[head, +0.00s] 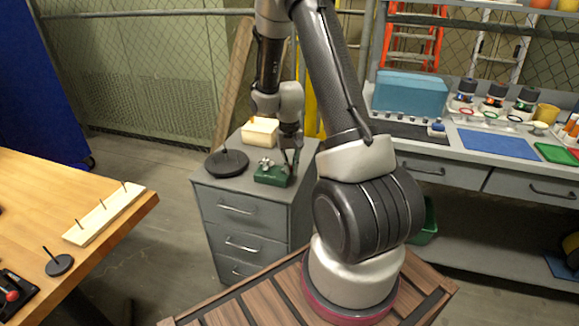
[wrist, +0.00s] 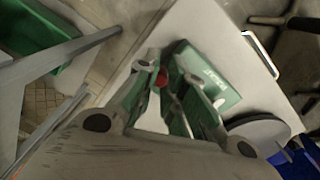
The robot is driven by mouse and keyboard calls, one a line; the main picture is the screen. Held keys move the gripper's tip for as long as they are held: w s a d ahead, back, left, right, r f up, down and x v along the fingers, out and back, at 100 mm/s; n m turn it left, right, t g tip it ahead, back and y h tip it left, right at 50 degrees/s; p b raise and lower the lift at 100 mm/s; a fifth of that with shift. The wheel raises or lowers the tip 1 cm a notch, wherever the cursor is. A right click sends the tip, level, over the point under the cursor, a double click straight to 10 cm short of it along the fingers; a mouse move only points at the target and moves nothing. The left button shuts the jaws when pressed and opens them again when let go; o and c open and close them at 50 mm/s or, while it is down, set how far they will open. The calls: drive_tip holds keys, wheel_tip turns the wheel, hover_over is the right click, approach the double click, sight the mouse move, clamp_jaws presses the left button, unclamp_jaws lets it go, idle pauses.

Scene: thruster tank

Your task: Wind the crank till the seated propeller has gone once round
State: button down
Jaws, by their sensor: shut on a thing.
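A green device (head: 271,176) stands on the grey drawer cabinet, with a small metallic part (head: 266,163) on top that looks like the propeller. My gripper (head: 291,158) reaches down at the device's right side. In the wrist view its fingers (wrist: 166,76) close around a small red piece (wrist: 162,79), which looks like the crank's knob. The green body (wrist: 212,82) with pale lettering lies just beyond the fingers. The crank arm is mostly hidden by the fingers, and the propeller cannot be made out in the wrist view.
A wooden table (head: 40,185) at left holds a peg strip (head: 104,213). A workbench (head: 450,152) with jars stands at right.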

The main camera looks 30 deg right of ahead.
drive_tip(key=n, duration=0.3)
drive_tip(key=w+d+n, duration=0.1)
drive_tip(key=n, duration=0.1)
drive_tip(key=shift+n, duration=0.3)
drive_tip(key=n, duration=0.1)
drive_tip(key=w+n, duration=0.1)
drive_tip(key=n, duration=0.3)
drive_tip(key=shift+w+d, duration=0.25)
drive_tip(key=n, duration=0.2)
drive_tip(key=w+n, duration=0.1)
drive_tip(key=n, duration=0.2)
drive_tip(key=shift+a, duration=0.1)
drive_tip(key=shift+w+a+n+t, duration=0.15)
drive_tip(key=shift+w+n, duration=0.15)
drive_tip(key=shift+n, duration=0.75)
drive_tip(key=shift+w+a+n+t, duration=0.15)
drive_tip(key=shift+w+n, duration=0.1)
drive_tip(key=shift+n, duration=0.8)
drive_tip(key=shift+r, duration=0.1)
drive_tip(key=c, duration=1.7)
unclamp_jaws()
wheel_tip(320, 180, up, 12)
drive_tip(key=shift+s, duration=0.25)
